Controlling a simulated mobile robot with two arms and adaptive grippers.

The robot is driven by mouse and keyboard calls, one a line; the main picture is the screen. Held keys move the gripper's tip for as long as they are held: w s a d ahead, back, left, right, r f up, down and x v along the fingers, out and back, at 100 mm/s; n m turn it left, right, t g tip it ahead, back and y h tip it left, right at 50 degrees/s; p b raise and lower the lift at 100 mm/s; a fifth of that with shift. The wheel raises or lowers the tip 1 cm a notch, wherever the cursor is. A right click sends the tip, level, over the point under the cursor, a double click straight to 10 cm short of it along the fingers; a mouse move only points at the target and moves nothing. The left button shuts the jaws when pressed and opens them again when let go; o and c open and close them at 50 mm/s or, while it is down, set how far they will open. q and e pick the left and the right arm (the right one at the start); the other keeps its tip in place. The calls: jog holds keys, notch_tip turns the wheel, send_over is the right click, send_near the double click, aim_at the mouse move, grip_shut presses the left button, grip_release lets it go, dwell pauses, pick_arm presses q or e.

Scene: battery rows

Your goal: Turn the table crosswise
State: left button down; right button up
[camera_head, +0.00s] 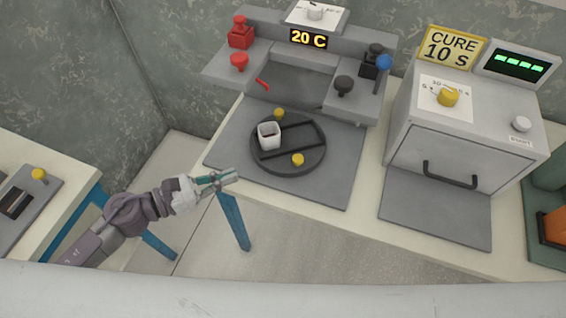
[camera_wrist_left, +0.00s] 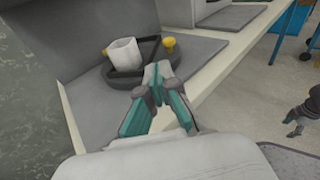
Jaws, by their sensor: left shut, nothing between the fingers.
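The table appears to be the round dark turntable (camera_head: 285,165) on a grey mat (camera_head: 335,185), with dark raised bars. A yellow knob (camera_head: 298,159) sits near its front edge and another yellow knob (camera_head: 279,112) at its back. In the left wrist view the disc (camera_wrist_left: 128,82) lies beyond the fingers (camera_wrist_left: 158,82).
Behind the disc stands a grey station with a 20 C display (camera_head: 309,38), red fittings (camera_head: 239,62) and dark knobs (camera_head: 344,84). A curing box (camera_head: 450,130) with a handle stands right. A side bench (camera_head: 60,160) is at left, with open floor between.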

pick_arm(q)
jog(key=m, duration=0.1)
jog(key=p, duration=0.5)
send_near(293, 162)
jog(key=shift+g, duration=0.4)
jog(key=x, duration=0.6)
jog(key=shift+w+a+r, duration=0.1)
jog(key=shift+w+r, duration=0.1)
jog(key=shift+r, duration=0.1)
jog(key=shift+x, duration=0.75)
jog(key=shift+f, duration=0.2)
